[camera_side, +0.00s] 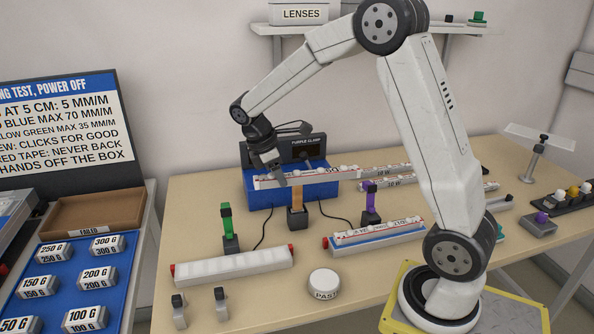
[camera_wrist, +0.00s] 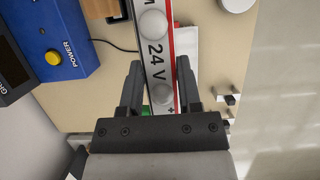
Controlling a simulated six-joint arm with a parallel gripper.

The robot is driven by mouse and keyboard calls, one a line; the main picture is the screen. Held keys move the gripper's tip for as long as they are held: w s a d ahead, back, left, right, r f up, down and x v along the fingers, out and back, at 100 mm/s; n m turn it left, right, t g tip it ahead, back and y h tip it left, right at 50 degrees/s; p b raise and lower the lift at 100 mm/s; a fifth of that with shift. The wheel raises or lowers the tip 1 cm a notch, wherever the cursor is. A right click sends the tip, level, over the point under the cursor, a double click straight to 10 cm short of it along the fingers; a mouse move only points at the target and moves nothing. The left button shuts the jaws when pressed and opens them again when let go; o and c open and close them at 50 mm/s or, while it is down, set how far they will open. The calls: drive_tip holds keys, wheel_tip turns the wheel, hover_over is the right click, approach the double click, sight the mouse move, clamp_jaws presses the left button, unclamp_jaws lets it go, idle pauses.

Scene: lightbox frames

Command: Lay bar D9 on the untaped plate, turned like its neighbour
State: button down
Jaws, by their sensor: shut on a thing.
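My gripper (camera_side: 271,166) is shut on a long white bar (camera_side: 318,176) with a red stripe and white domes, near the bar's left end. The bar is held level above the table, in front of the blue power box. In the wrist view it lies between the fingers (camera_wrist: 159,68) and reads "24 V"; I cannot surely read its name. A pale plate (camera_side: 232,266) with red ends lies at the front left, its top bare. A second plate (camera_side: 377,246), blue-sided with a red left end, carries a printed bar (camera_side: 376,231). Tape on either is unclear.
Green (camera_side: 228,228), orange (camera_side: 297,200) and purple (camera_side: 371,204) clasp posts stand between the power box (camera_side: 259,192) and the plates. More bars (camera_side: 388,182) lie at the back right. A round white button (camera_side: 324,284) sits in front. Two small grey stands (camera_side: 222,305) are front left.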

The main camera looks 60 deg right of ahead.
drive_tip(key=s+a, duration=0.3)
drive_tip(key=a, duration=1.3)
drive_tip(key=f, duration=0.4)
drive_tip(key=shift+w+a+f, duration=0.2)
drive_tip(key=shift+a+f, duration=0.1)
drive_tip(key=shift+f, duration=0.1)
hover_over(206, 268)
drive_tip(key=f, duration=0.8)
drive_tip(key=shift+s+f, duration=0.25)
drive_tip(key=shift+s, duration=0.1)
drive_tip(key=shift+w+f, duration=0.35)
drive_tip(key=shift+f, duration=0.05)
